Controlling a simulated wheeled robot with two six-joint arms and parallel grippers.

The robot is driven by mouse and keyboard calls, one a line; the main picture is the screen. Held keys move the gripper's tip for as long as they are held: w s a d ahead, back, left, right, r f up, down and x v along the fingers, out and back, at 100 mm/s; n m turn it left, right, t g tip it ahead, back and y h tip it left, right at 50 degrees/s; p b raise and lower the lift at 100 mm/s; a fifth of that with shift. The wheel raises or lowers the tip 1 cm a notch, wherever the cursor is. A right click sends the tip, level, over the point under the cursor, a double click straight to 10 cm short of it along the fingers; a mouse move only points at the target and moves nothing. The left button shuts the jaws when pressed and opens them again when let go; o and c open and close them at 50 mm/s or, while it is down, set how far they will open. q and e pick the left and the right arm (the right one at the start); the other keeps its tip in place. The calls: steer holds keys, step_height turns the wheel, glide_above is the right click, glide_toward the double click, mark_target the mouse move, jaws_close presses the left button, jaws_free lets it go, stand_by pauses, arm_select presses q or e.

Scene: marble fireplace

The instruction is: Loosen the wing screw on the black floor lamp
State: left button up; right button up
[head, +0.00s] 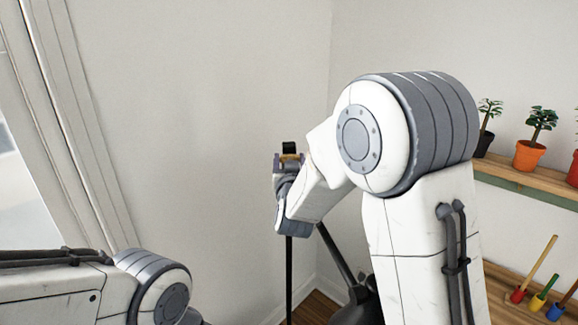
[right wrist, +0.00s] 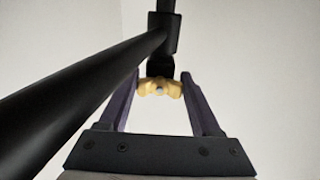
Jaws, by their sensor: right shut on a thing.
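The black floor lamp shows in the head view as a thin upright pole (head: 289,275) near the room corner, with a slanted black arm beside it. In the right wrist view its thick black tube (right wrist: 75,95) crosses from lower left to a black joint (right wrist: 163,35) at the top. A yellow wing screw (right wrist: 160,87) sits just below that joint. My right gripper (right wrist: 161,90) has its two purple fingers on either side of the wing screw, shut on it. In the head view the right gripper (head: 289,160) is small and partly hidden by my wrist. My left gripper is out of view; only its arm shows at lower left.
A wooden shelf (head: 520,176) on the right wall holds potted plants, including one in an orange pot (head: 529,155). A lower shelf (head: 505,285) holds colourful long-handled items. A window frame (head: 60,120) stands at left. The wall between is bare.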

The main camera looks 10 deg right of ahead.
steer(key=o, duration=1.4)
steer(key=shift+s, duration=0.15)
steer(key=s+b, duration=0.1)
steer(key=s, duration=0.2)
steer(key=s+a+b, duration=0.1)
steer(key=s, duration=0.2)
steer(key=s+a+b, duration=0.1)
steer(key=s, duration=0.3)
